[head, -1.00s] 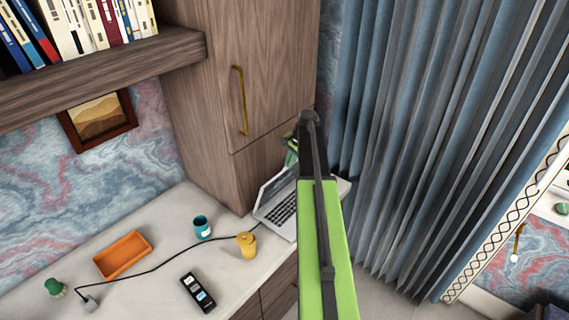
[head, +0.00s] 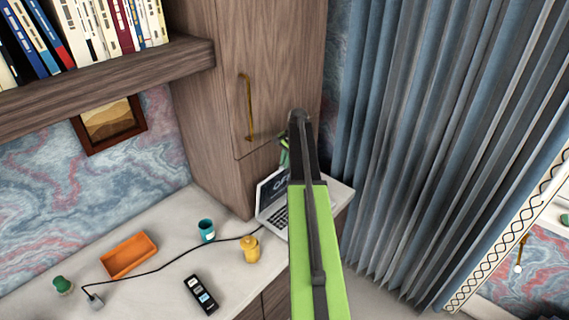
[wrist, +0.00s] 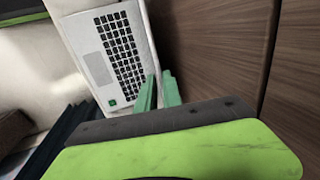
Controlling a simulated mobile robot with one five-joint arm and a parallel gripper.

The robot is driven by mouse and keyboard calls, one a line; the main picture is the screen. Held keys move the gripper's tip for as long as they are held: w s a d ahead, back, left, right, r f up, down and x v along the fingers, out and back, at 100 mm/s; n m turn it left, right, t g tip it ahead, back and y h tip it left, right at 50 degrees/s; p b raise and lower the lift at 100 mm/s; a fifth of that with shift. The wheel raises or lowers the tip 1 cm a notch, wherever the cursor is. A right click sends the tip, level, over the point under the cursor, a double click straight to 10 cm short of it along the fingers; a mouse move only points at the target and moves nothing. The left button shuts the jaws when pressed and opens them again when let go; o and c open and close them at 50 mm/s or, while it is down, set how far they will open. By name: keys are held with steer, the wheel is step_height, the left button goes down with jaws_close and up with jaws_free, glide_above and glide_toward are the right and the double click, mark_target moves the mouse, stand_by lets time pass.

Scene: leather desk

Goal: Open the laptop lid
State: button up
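The laptop (head: 273,216) stands on the desk by the tall cabinet. Its lid (head: 270,190) is raised, and its dark screen with light markings shows in the head view. My arm hides the right part of the laptop. In the wrist view the keyboard base (wrist: 97,68) lies flat, its keys and touchpad showing. My gripper (wrist: 160,76) has two green fingers close together near the hinge-side corner of the base. It also shows small beside the top of the lid in the head view (head: 284,150). Whether the fingers touch the lid or are fully shut is unclear.
The wooden cabinet (head: 265,80) stands close behind the laptop, and the curtain (head: 430,130) hangs to the right. A yellow pot (head: 250,250), teal cup (head: 207,230), orange tray (head: 129,255), black remote (head: 200,294) and cable (head: 165,262) lie to the left.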

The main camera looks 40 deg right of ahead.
steer(key=shift+o, duration=0.2)
steer(key=shift+r, duration=0.15)
steer(key=p+v, duration=1.7)
steer(key=shift+s, duration=0.15)
steer(key=shift+d+r, duration=0.1)
